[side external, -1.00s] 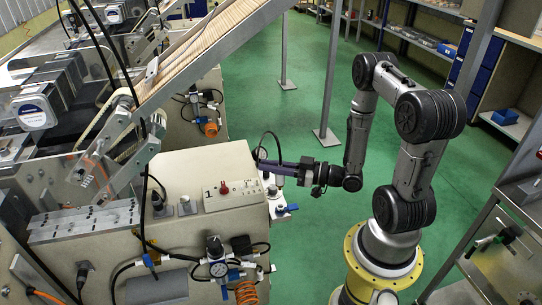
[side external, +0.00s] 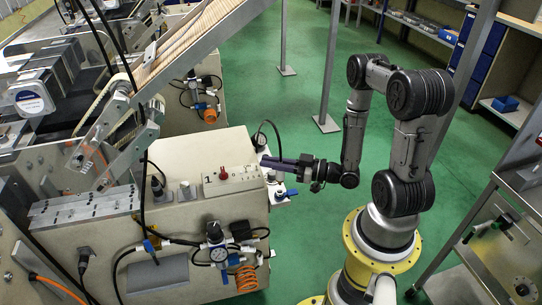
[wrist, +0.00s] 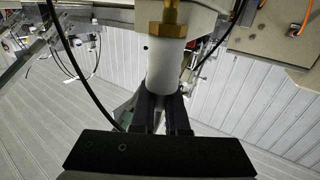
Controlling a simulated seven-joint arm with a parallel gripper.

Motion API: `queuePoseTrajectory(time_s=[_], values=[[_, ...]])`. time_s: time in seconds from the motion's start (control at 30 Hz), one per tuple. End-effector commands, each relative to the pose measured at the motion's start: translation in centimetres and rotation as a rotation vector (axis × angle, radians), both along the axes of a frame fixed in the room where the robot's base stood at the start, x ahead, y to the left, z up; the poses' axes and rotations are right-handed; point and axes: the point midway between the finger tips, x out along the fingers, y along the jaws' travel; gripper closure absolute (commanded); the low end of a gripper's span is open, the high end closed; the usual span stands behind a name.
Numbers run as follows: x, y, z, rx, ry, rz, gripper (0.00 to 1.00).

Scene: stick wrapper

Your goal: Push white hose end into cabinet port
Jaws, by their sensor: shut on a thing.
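A white cylinder with a brass fitting on top, which I take as the white hose end (wrist: 166,66), stands at the top middle of the wrist view. My gripper (wrist: 165,105) is shut on it, its dark fingers meeting the cylinder's lower part. In the side view my gripper (side external: 281,163) points left, close to the right edge of the beige cabinet (side external: 190,225). A thin black hose (side external: 264,130) arcs above the fingertips. The port cannot be made out in either view, and the cylinder's contact with the cabinet cannot be told.
A small bracket with a blue-handled valve (side external: 287,194) sticks out below my gripper. Green floor (side external: 290,235) is open to the right.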

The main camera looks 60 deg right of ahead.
Motion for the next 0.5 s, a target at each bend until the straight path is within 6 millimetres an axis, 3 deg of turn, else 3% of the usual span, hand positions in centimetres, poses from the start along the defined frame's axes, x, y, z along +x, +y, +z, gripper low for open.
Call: queuePoseTrajectory(time_s=[0.2, 0.5], values=[[0.0, 0.0, -1.3, 0.000, 0.000, 0.000, 1.00], [0.0, 0.0, -1.7, -0.001, -0.001, 0.000, 1.00]])
